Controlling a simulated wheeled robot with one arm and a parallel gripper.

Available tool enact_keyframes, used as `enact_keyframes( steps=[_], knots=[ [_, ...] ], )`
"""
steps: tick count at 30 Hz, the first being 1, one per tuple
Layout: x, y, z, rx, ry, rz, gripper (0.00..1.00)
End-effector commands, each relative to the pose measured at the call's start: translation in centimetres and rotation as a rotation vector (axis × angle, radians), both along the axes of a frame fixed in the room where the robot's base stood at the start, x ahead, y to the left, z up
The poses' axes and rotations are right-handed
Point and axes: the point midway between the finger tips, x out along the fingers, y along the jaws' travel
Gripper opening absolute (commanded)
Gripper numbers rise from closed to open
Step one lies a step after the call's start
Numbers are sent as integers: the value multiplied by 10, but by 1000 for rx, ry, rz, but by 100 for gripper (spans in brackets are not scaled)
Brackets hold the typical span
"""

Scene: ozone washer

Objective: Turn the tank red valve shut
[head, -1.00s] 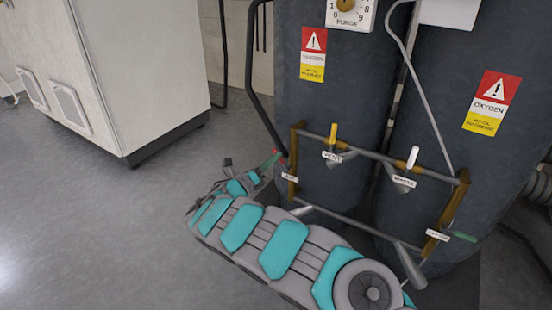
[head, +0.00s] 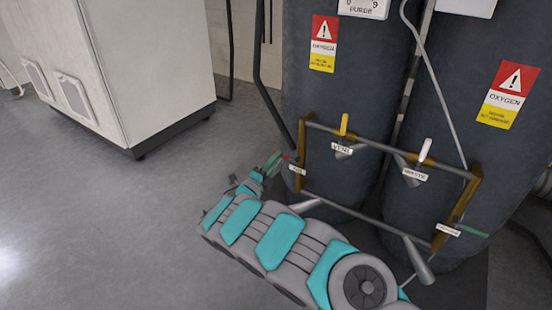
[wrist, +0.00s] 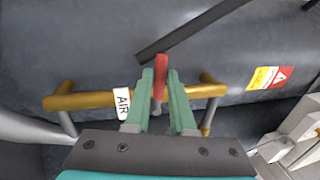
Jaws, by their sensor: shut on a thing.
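The red valve handle (wrist: 161,76) stands upright between the tips of my green gripper fingers (wrist: 162,98) in the wrist view. My gripper is shut on it. The handle's lower part is partly hidden by the fingers. The valve sits on a brass-coloured pipe (wrist: 85,99), just right of the white AIR label (wrist: 122,104). In the head view my gripper (head: 276,164) is at the left end of the pipe frame on the tanks. Only a speck of red shows there.
Two dark oxygen tanks (head: 335,110) stand behind the pipe frame. A yellow valve handle (head: 344,124) and a white valve handle (head: 425,150) are on the upper pipe. A dark hose (head: 262,85) runs down near my gripper. A white cabinet (head: 150,65) stands left; the floor between is clear.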

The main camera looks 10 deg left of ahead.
Motion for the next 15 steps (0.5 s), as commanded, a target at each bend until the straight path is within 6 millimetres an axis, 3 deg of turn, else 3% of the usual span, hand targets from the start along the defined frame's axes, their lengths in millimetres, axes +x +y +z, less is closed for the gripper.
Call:
enact_keyframes(
  steps=[15],
  knots=[
    [0, 1, -3, -65, 22, 6, 0]
  ],
)
